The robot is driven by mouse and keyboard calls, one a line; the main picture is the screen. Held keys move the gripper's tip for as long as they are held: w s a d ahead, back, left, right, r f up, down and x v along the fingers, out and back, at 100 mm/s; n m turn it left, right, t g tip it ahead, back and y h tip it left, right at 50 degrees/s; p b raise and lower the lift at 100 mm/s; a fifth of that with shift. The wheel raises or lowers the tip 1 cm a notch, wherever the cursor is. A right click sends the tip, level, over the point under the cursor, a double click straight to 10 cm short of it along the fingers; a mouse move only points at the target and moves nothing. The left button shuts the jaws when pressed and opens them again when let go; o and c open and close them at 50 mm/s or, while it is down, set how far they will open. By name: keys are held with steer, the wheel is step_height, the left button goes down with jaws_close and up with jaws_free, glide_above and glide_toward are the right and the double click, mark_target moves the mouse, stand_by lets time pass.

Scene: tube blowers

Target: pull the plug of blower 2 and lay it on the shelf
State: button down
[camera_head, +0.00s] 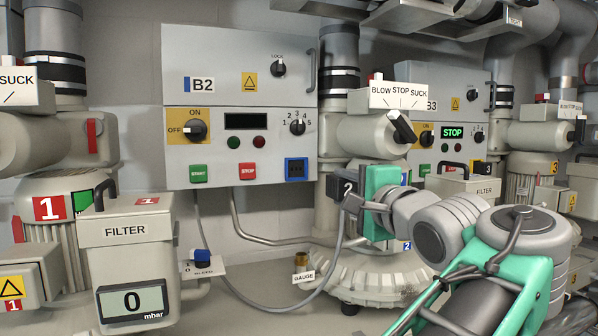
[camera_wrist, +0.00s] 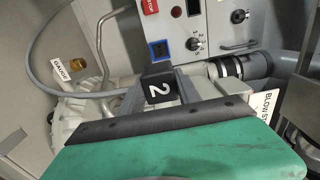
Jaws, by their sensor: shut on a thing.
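The black plug (camera_head: 347,188) with a white 2 on it is between the jaws of my gripper (camera_head: 357,196), which is shut on it. In the wrist view the plug (camera_wrist: 160,89) shows its label beyond the green hand. The plug is apart from the blue socket (camera_head: 297,169) on the B2 panel (camera_head: 240,105); the socket (camera_wrist: 160,50) is bare in the wrist view. A grey cable (camera_head: 250,302) loops from under the panel toward the plug. I cannot make out which surface is the shelf.
Blower 2's ribbed housing (camera_head: 375,282) lies below my gripper. A pipe and the BLOW STOP SUCK valve (camera_head: 399,95) stand close above it. A brass gauge fitting (camera_head: 301,262) and the filter box (camera_head: 130,250) are to the left. The B3 panel (camera_head: 440,90) is behind, right.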

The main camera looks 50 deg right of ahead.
steer(key=w+a+b, duration=0.3)
steer(key=w+a, duration=0.3)
steer(key=a, duration=0.4)
steer(key=shift+w+a, duration=0.2)
steer(key=shift+a, duration=0.2)
stand_by(0.4)
step_height(320, 180, down, 28)
steer(key=b, duration=2.3)
steer(key=shift+f, duration=0.2)
steer(key=shift+f+b, duration=1)
steer(key=shift+f, duration=0.3)
stand_by(1.2)
